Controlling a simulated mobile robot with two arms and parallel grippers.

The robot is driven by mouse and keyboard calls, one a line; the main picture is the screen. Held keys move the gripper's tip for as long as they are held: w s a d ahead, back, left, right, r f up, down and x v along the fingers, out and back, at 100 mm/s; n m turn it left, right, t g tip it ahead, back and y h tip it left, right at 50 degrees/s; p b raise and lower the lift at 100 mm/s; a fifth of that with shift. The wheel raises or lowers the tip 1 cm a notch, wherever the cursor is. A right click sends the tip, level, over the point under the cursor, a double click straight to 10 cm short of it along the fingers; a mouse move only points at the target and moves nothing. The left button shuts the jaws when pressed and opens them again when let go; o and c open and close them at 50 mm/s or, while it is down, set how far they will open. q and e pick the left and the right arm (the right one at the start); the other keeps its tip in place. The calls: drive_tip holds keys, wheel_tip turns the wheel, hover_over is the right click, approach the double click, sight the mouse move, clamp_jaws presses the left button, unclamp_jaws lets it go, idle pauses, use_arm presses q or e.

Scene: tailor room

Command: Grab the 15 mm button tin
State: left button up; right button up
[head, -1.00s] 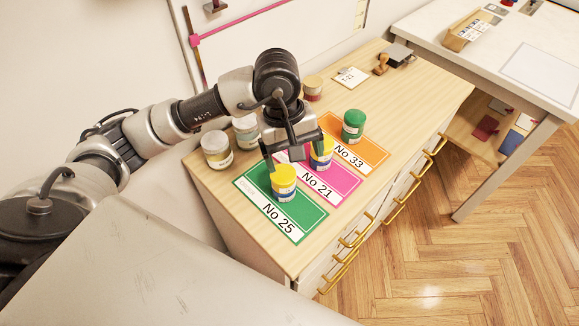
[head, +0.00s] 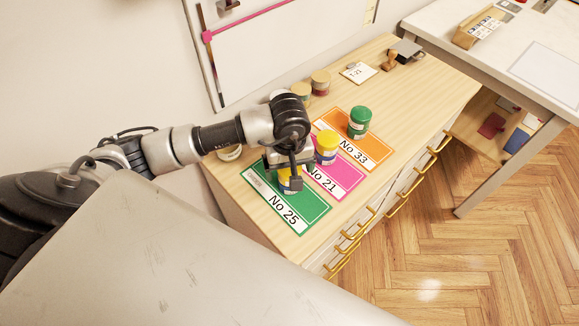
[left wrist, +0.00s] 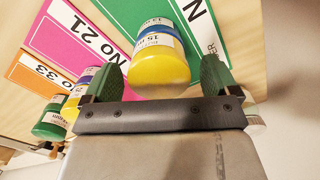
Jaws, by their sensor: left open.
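In the head view this tin (head: 285,186) is mostly hidden by my left gripper (head: 284,177). In the left wrist view my left gripper (left wrist: 162,77) is open, with one finger on each side of the yellow lid. I see gaps beside the lid. My right gripper is not in view.
A green tin (head: 359,122) stands on the orange No 33 card (head: 373,150). Several jars (head: 320,82) line the wall side behind my arm.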

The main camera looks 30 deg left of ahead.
use_arm(q)
drive_tip(key=shift+f, duration=0.3)
drive_tip(key=c, duration=1.1)
drive_tip(key=shift+o, duration=0.2)
drive_tip(key=shift+r, duration=0.1)
